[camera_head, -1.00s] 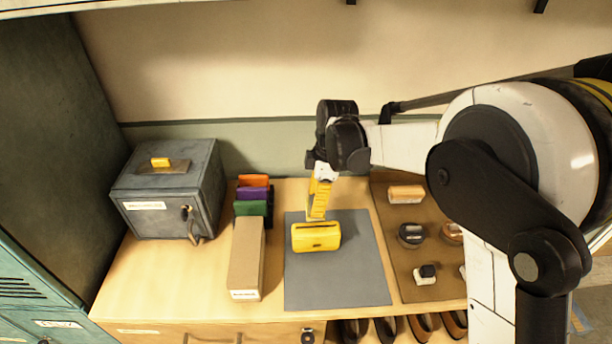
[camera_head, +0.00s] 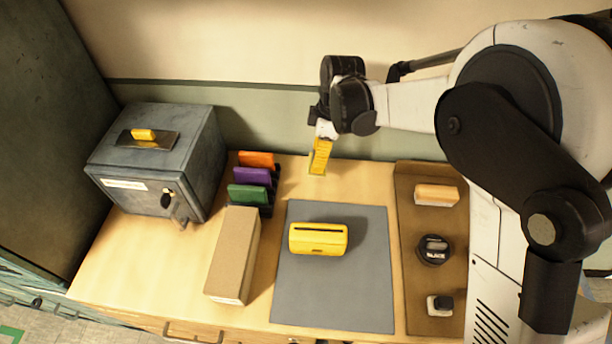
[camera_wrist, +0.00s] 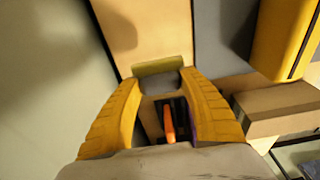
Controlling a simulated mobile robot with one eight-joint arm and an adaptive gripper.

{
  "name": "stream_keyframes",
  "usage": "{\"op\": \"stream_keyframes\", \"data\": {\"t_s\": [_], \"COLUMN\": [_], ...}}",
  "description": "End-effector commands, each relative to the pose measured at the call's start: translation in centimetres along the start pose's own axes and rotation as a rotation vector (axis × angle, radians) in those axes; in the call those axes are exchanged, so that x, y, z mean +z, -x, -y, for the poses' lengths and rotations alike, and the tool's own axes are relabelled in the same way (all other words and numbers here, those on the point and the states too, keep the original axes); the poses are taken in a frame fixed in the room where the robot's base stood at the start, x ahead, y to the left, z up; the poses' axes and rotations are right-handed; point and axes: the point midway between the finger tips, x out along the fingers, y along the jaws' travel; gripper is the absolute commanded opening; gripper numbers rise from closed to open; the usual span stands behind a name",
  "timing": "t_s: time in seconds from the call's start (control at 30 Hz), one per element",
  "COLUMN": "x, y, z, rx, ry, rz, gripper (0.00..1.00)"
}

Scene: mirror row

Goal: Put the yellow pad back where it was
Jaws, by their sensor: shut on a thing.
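My gripper (camera_head: 318,168) is shut on a flat olive-yellow pad. The pad shows between the fingertips in the wrist view (camera_wrist: 160,67), seen nearly edge-on; in the head view the fingers mostly hide it. The gripper is over the back of the bench, behind the grey mat (camera_head: 335,295). A small black rack (camera_head: 266,210) stands to its left, holding an upright orange pad (camera_head: 257,159), a purple pad (camera_head: 252,176) and a green pad (camera_head: 248,195). In the wrist view the orange pad (camera_wrist: 169,122) shows between my fingers.
A yellow slotted box (camera_head: 318,240) sits on the mat. A long cardboard box (camera_head: 233,255) lies in front of the rack. A grey metal box (camera_head: 160,160) stands at left. A brown tray (camera_head: 420,300) with several items is at right. The wall is close behind.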

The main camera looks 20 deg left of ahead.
Motion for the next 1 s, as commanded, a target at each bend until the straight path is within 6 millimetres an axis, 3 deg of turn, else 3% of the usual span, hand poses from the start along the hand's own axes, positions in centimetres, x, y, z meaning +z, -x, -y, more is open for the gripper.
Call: {"op": "stream_keyframes", "data": {"t_s": [0.1, 0.23, 0.37, 0.57, 0.97, 1.0], "x": [-1.9, -2.8, -2.9, -2.4, -2.3, -2.3], "y": [-1.8, -2.6, -3.4, -6.4, -7.0, -6.9], "z": [0.7, 1.1, 1.2, 1.2, 1.2, 1.2], "rx": [0.000, 0.000, 0.000, 0.000, 0.000, 0.000], "ry": [0.003, 0.000, -0.001, -0.001, -0.001, -0.001], "rz": [0.000, 0.000, 0.000, 0.000, 0.000, 0.000], "gripper": [0.22, 0.22, 0.22, 0.22, 0.22, 0.62]}}
